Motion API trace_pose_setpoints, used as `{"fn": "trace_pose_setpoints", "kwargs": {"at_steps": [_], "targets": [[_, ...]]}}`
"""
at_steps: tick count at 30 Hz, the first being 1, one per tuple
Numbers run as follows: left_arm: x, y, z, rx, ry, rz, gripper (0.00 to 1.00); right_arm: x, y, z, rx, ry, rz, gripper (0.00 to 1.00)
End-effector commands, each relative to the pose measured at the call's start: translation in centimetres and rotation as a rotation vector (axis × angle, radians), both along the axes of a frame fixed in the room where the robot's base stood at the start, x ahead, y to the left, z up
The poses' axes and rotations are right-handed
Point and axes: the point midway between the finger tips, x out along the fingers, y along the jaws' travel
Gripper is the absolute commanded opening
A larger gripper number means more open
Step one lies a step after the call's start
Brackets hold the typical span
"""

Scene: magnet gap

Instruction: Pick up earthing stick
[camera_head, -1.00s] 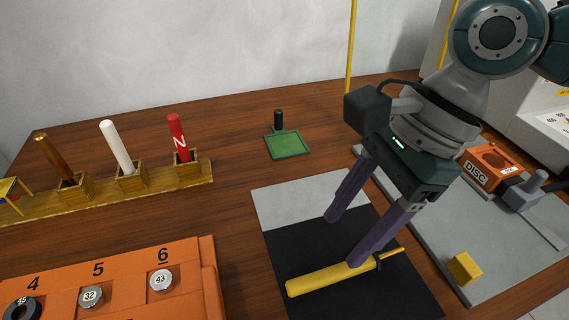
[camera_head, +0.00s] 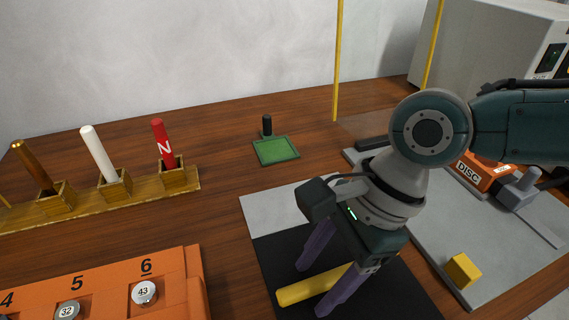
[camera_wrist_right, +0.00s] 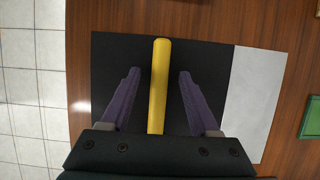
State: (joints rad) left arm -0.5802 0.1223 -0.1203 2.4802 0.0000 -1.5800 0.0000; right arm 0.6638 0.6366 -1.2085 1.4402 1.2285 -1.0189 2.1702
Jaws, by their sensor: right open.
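The earthing stick (camera_head: 312,285) has a thick yellow handle and lies on the black part of a mat. My right gripper (camera_head: 311,287) is open and low over it, with one purple finger on each side of the handle. In the right wrist view the stick's yellow handle (camera_wrist_right: 159,82) runs between the two spread fingers (camera_wrist_right: 157,80), with a gap on both sides. The thin far end of the stick is hidden behind my right gripper in the head view. My left gripper is not in view.
A grey board with an orange DISC box (camera_head: 484,173) and a yellow block (camera_head: 462,270) is at right. A green pad (camera_head: 276,151) stands behind the mat. A rack (camera_head: 128,196) holds brown, white and red rods. An orange numbered tray (camera_head: 180,268) is at front left.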

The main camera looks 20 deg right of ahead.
Motion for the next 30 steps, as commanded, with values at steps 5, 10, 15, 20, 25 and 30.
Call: {"fn": "trace_pose_setpoints", "kwargs": {"at_steps": [5,10,15,20,25,30], "targets": [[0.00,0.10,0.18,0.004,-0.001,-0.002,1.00,-0.02,0.00,-0.12,0.000,0.001,-0.001,0.62],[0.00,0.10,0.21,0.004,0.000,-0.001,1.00,-0.03,0.00,-0.30,0.000,0.001,0.000,0.54],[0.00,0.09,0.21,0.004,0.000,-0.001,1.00,-0.02,-0.01,-0.30,0.000,0.001,0.000,0.35],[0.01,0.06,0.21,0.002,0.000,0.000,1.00,-0.01,-0.02,-0.29,0.000,0.001,0.000,0.17],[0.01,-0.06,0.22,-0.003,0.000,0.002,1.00,-0.01,-0.02,-0.28,0.000,0.000,0.000,0.00],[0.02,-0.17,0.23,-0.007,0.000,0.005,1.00,-0.01,-0.02,-0.28,0.000,0.000,0.000,0.00]]}}
